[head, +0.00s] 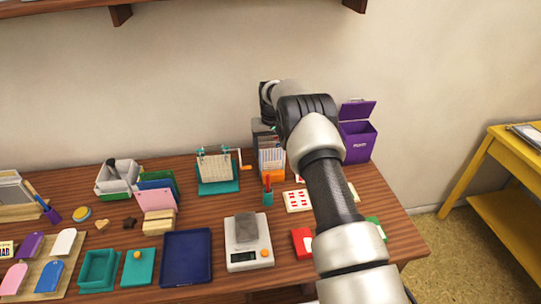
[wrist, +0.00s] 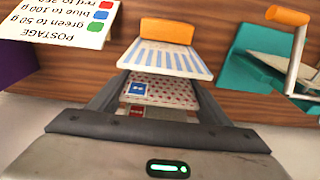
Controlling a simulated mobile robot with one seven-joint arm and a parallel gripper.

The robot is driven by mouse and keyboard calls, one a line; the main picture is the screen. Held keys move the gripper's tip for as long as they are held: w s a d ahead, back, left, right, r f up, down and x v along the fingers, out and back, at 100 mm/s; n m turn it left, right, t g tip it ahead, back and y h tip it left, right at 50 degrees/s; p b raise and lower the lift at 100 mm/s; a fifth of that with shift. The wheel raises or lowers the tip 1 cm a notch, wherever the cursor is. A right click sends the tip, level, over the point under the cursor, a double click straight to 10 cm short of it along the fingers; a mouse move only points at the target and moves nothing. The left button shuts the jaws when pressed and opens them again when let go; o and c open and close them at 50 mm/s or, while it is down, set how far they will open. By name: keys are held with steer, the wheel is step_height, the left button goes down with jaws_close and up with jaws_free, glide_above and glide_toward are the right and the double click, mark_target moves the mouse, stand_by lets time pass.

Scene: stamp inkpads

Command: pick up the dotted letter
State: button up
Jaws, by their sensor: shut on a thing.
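The dotted letter (wrist: 168,92), white with red dots and a blue stamp, shows between the fingers of my gripper (wrist: 163,84) in the wrist view. My gripper is shut on it. A striped blue-and-white letter (wrist: 165,60) lies just beyond and covers its far edge and the fingertips. Another letter (wrist: 145,112) shows partly on the near side. In the head view a striped letter shows in the letter rack (head: 271,162) near the wall. I cannot make out the dotted letter or the fingers there.
A teal cranked machine (head: 217,172) stands left of the rack, and a purple box (head: 357,138) stands right. A postage card (wrist: 62,18) shows in the wrist view.

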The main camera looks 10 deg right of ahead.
step_height(320, 180, up, 18)
steer(key=p, duration=0.6)
steer(key=s+p, duration=0.4)
steer(key=s, duration=2.5)
steer(key=shift+s+r, duration=0.15)
steer(key=shift+s, duration=0.05)
